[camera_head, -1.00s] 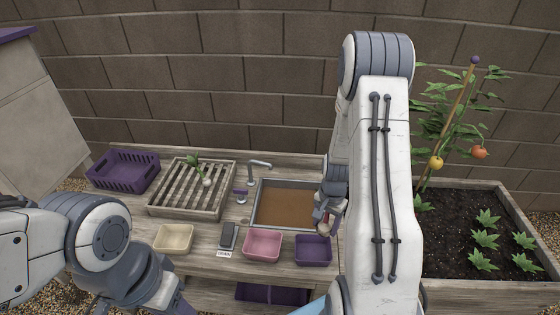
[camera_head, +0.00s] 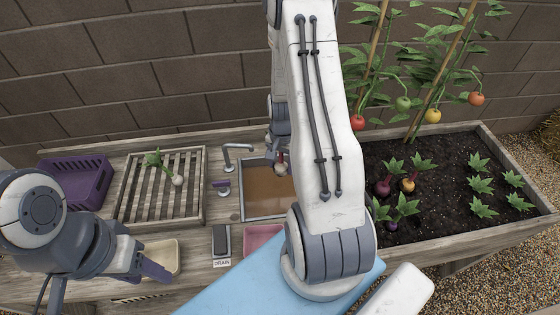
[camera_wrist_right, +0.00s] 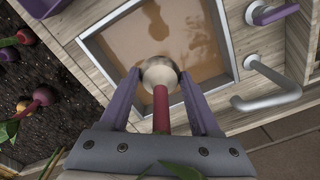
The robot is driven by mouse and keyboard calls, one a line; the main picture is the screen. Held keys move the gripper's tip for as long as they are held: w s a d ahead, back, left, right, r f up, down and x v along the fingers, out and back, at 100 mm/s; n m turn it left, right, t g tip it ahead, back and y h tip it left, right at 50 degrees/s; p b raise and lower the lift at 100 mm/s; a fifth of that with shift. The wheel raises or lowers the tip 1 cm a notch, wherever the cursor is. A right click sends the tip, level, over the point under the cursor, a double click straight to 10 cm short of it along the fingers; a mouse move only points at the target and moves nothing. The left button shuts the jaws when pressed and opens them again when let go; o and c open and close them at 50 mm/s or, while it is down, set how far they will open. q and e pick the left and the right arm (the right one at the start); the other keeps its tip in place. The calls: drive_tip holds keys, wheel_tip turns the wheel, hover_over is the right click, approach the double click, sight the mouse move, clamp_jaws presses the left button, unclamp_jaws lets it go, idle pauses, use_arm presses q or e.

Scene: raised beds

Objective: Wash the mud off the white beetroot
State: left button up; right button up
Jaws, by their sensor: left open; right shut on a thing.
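The white beetroot (camera_wrist_right: 160,73) is a pale bulb with brownish smears and a red stem. In the head view the bulb (camera_head: 282,169) hangs at the right part of the sink (camera_head: 243,197), which holds brown, muddy water. I cannot tell whether the bulb touches the water. My right arm hides the sink's right side. My left gripper (camera_head: 152,272) is open and empty by the cream tub (camera_head: 163,254).
A tap (camera_head: 238,149) stands left of the sink. A slatted rack (camera_head: 133,190) holds a white root with green leaves (camera_head: 178,180). A planted soil bed (camera_head: 450,180) lies right.

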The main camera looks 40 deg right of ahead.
wheel_tip(320, 180, down, 20)
drive_tip(key=b, duration=1.4)
drive_tip(key=shift+f+b, duration=0.15)
drive_tip(key=shift+b, duration=0.15)
drive_tip(key=shift+s, duration=0.1)
drive_tip(key=shift+s+d, duration=0.4)
drive_tip(key=shift+d, duration=0.3)
drive_tip(key=shift+s+d, duration=0.45)
drive_tip(key=shift+d, duration=0.25)
drive_tip(key=shift+s+d, duration=0.4)
drive_tip(key=shift+d, duration=0.3)
drive_tip(key=shift+w+a+p, duration=0.2)
drive_tip(key=shift+w+a, duration=0.25)
drive_tip(key=shift+a, duration=0.25)
drive_tip(key=shift+w+a+p, duration=0.15)
drive_tip(key=shift+w+a, duration=0.25)
drive_tip(key=shift+a, duration=0.35)
drive_tip(key=shift+w+a+p, duration=0.2)
drive_tip(key=shift+w+a, duration=0.25)
drive_tip(key=shift+a, duration=0.25)
drive_tip(key=shift+w+a+p, duration=0.3)
drive_tip(key=shift+w+a, duration=0.15)
drive_tip(key=shift+a, duration=0.3)
drive_tip(key=shift+w+a+p, duration=0.35)
drive_tip(key=shift+w+a, duration=0.05)
drive_tip(key=shift+a, duration=0.3)
drive_tip(key=shift+w+a+p, duration=0.3)
drive_tip(key=shift+w+a, duration=0.15)
drive_tip(key=shift+a, duration=0.3)
